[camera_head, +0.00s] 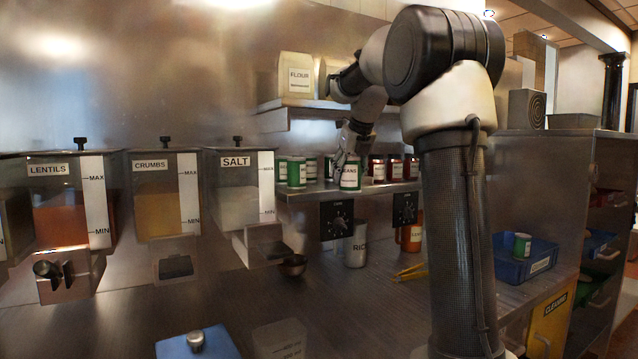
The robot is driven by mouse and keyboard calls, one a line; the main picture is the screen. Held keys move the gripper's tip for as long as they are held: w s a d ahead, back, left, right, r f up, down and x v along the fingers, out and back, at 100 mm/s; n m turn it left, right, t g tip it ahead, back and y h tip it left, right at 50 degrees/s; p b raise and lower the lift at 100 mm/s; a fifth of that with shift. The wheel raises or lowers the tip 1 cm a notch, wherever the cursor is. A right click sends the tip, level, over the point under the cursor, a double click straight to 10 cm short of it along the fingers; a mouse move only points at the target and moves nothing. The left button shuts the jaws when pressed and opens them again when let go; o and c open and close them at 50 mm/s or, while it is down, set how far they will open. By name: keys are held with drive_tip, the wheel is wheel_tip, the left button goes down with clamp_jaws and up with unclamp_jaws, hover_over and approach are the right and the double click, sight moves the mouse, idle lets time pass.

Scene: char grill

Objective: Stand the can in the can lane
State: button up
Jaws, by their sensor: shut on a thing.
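A can with a green band and a white label reading "BEANS" (350,180) is upright at the front of the lower shelf (290,196). My gripper (348,160) reaches down from above and is shut on the can's upper part. Similar green-and-white cans (297,173) stand in a group on the shelf to the left. Dark red jars with white labels (377,170) stand to the right. Lane dividers are too small to make out. I cannot tell whether the held can's base touches the shelf.
An upper shelf (285,103) with a flour container (300,78) is above. Dispensers for lentils, crumbs and salt (237,190) hang at left. Another green can (521,245) stands in a blue bin (507,267).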

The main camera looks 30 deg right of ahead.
drive_tip(key=w, duration=0.6)
drive_tip(key=w+d, duration=0.1)
drive_tip(key=w, duration=1)
drive_tip(key=shift+w+d, duration=0.15)
drive_tip(key=shift+w, duration=0.2)
drive_tip(key=shift+f, duration=0.3)
drive_tip(key=o, duration=1.2)
drive_tip(key=shift+f, duration=0.1)
drive_tip(key=shift+o, duration=0.2)
